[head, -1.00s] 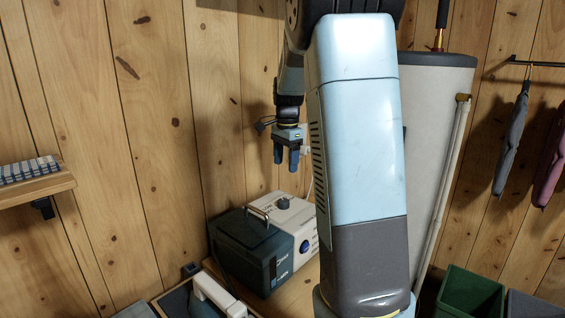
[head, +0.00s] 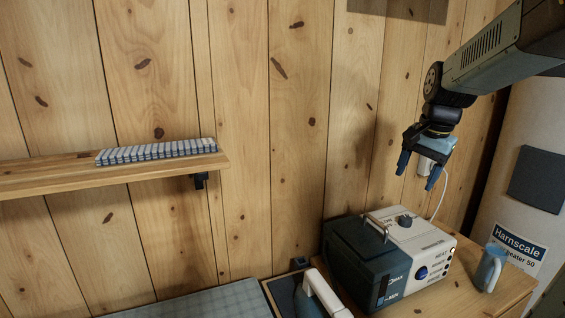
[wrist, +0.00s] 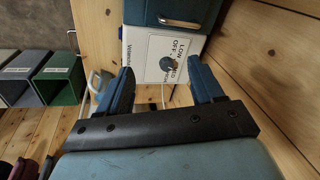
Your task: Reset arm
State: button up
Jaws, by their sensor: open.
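My gripper (head: 419,172) hangs at the right in the head view, its two blue fingers spread apart and pointing down. It is open and holds nothing. It is above the white and dark teal appliance (head: 422,236) on the wooden counter, clear of it. In the wrist view, my gripper (wrist: 161,88) shows both fingers apart, with the appliance's white panel and dial (wrist: 166,62) beyond them. My arm reaches in from the upper right in the head view.
A wooden shelf (head: 60,182) with a blue-and-white striped stack (head: 157,151) is on the left wall. A blue-grey mug (head: 488,270) stands right of the appliance. A labelled water heater (head: 512,190) is at the far right. Green and grey bins (wrist: 62,75) show in the wrist view.

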jog(key=s+a+n+t, duration=0.1)
jog(key=s+a+n, duration=0.3)
jog(key=s, duration=0.5)
jog(key=s+a+n+t, duration=0.2)
jog(key=s+n, duration=0.3)
jog(key=s, duration=0.3)
jog(key=shift+s+a+f+h, duration=0.3)
jog(key=shift+s+a+f, duration=0.15)
jog(key=shift+a, duration=0.4)
